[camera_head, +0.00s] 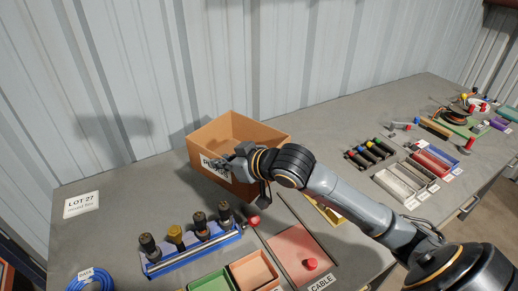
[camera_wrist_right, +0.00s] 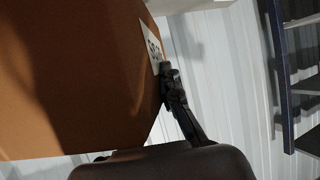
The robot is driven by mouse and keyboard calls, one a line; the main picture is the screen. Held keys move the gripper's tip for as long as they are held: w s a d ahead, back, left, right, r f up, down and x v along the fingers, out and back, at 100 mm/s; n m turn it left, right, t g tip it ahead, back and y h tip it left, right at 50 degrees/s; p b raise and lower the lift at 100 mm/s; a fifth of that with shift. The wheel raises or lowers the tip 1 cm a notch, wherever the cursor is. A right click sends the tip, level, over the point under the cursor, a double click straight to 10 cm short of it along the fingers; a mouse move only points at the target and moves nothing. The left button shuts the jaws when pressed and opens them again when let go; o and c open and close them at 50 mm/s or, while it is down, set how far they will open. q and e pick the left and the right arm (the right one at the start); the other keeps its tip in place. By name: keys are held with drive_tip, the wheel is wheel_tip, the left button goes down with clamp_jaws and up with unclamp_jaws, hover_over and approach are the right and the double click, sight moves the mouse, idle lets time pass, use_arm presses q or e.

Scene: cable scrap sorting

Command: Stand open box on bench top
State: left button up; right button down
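The open box (camera_head: 262,136), orange-brown cardboard, is at the back of the grey bench top (camera_head: 130,205), near the metal wall. Its open side faces up, and a white label is on its front. My right gripper (camera_head: 232,164) is at the front wall and covers part of the label. In the right wrist view the box (camera_wrist_right: 75,75) fills the left side, and one dark finger of my right gripper (camera_wrist_right: 170,78) lies against its edge by the label. The other finger is mostly hidden by the panel. Whether the base rests fully on the bench is unclear. My left gripper is out of view.
A blue rack (camera_head: 195,250) with several dark cylinders, a red lidded tray (camera_head: 302,256) and an orange tray (camera_head: 252,272) lie in front. A "LOT 27" card (camera_head: 81,204) lies at left. Grey trays (camera_head: 400,180) are at right.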

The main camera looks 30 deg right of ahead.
sight(231, 154)
drive_tip(key=w+d+f, duration=0.1)
drive_tip(key=w, duration=0.1)
drive_tip(key=w+d+f+p, duration=0.1)
drive_tip(key=w+d, duration=0.1)
drive_tip(key=w+d+f, duration=0.1)
drive_tip(key=w+d, duration=0.1)
drive_tip(key=shift+w+f+p, duration=0.1)
drive_tip(key=shift+w+p, duration=0.2)
drive_tip(key=shift+p, duration=0.05)
drive_tip(key=w+f, duration=0.1)
drive_tip(key=w+d+f, duration=0.1)
drive_tip(key=f, duration=0.1)
drive_tip(key=w+d+f, duration=0.1)
drive_tip(key=f, duration=0.1)
drive_tip(key=shift+w+d+f, duration=0.1)
drive_tip(key=shift+w+d, duration=0.05)
drive_tip(key=shift+w, duration=0.15)
drive_tip(key=shift+w+d+f, duration=0.25)
drive_tip(key=shift+w+f, duration=0.05)
drive_tip(key=shift+f, duration=0.25)
wheel_tip(231, 154, down, 3)
drive_tip(key=shift+p, duration=0.35)
drive_tip(key=shift+f, duration=0.15)
drive_tip(key=c, duration=1.5)
unclamp_jaws()
